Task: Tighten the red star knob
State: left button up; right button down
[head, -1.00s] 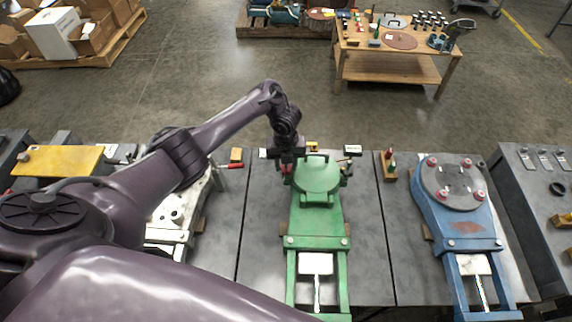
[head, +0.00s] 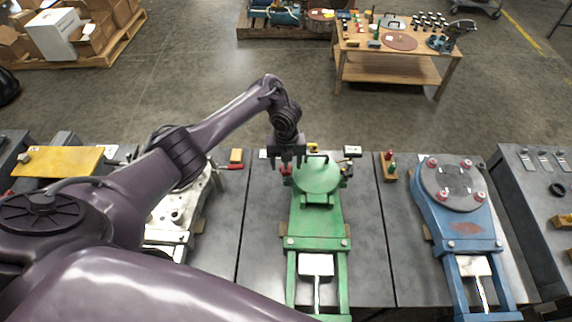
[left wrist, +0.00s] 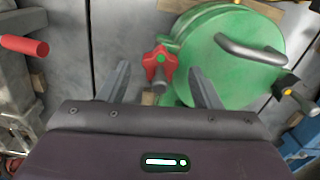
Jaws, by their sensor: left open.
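The red star knob (left wrist: 160,64) with a green centre sits at the left edge of the green machine's round cover (left wrist: 228,55) in the left wrist view. In the head view a small red part of the knob (head: 286,169) shows below my left gripper (head: 287,160). In the left wrist view my left gripper (left wrist: 158,85) is open and its two fingers stand apart on either side of the knob. I see a gap between each finger and the knob, so it is not held. My right gripper is in neither view.
The green machine (head: 318,215) stands on a grey bench, with a blue machine (head: 447,200) to the right and a white one (head: 173,217) to the left. A black-handled clamp (left wrist: 290,88) sits right of the cover. A red handle (left wrist: 24,46) is at the left.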

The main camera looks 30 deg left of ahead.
pick_arm(q)
notch_tip(320, 180, up, 5)
jog(key=shift+r+p, duration=0.15)
jog(key=shift+p, duration=1.05)
jog(key=shift+r+p, duration=0.45)
jog(key=shift+r, duration=0.05)
